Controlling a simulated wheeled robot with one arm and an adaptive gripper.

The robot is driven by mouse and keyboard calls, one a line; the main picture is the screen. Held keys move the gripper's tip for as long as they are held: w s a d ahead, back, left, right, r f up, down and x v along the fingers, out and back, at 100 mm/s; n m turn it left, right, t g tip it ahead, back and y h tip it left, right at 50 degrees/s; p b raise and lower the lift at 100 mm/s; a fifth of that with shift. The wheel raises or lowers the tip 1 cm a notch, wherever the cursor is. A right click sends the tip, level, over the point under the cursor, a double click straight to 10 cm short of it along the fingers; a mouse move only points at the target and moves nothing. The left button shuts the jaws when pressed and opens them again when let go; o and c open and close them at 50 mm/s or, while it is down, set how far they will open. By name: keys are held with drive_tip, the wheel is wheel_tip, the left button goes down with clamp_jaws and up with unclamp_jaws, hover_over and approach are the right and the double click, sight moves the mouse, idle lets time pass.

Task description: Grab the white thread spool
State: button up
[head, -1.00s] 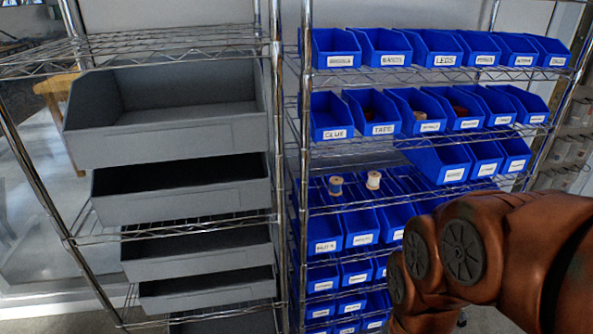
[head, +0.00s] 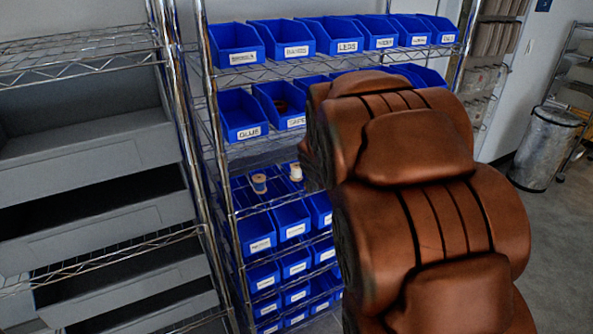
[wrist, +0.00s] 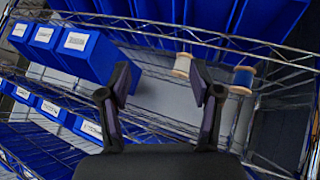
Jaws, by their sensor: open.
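The white thread spool (head: 296,172) stands on a wire shelf of the blue-bin rack in the head view, close to the left of my arm. It also shows in the wrist view (wrist: 182,64), with pale wooden ends, beyond the fingertips and near the right finger. A blue thread spool (head: 259,184) stands to its left in the head view; it appears right of the white one in the wrist view (wrist: 243,78). My gripper (wrist: 160,88) is open and empty, with the white spool apart from the fingers as far as I can tell. My arm hides the gripper in the head view.
Blue bins (head: 242,117) fill shelves above and below the spools. Wire shelf edges (wrist: 215,38) cross the wrist view near the spools. A grey-bin rack (head: 90,150) stands at left. A trash can (head: 545,148) stands on open floor at right.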

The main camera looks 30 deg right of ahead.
sight(300, 172)
drive_tip(key=w+d+f+n+t+y, duration=0.1)
drive_tip(key=w+d, duration=0.1)
drive_tip(key=w, duration=0.1)
drive_tip(key=w+d+f+n+t+y, duration=0.1)
drive_tip(key=w+d+t+y, duration=0.1)
drive_tip(key=w, duration=0.2)
drive_tip(key=w+d+f+n+t+y+p, duration=0.1)
drive_tip(key=w+d+t, duration=0.1)
drive_tip(key=w, duration=0.1)
drive_tip(key=shift+w+f+y, duration=0.1)
drive_tip(key=shift+w+y, duration=0.05)
drive_tip(key=shift+y, duration=0.15)
drive_tip(key=shift+a+f+n+t+y, duration=0.3)
drive_tip(key=shift+a+f+t+y, duration=0.2)
drive_tip(key=shift+y, duration=0.5)
drive_tip(key=shift+a+f+y, duration=0.25)
drive_tip(key=shift+a+y, duration=0.05)
drive_tip(key=shift+y, duration=0.3)
drive_tip(key=shift+a+p, duration=0.1)
drive_tip(key=shift+p, duration=0.2)
drive_tip(key=shift+a+p+x, duration=0.2)
drive_tip(key=shift+p+x, duration=0.9)
drive_tip(key=shift+x, duration=2.7)
drive_tip(key=shift+f, duration=0.1)
drive_tip(key=c, duration=1)
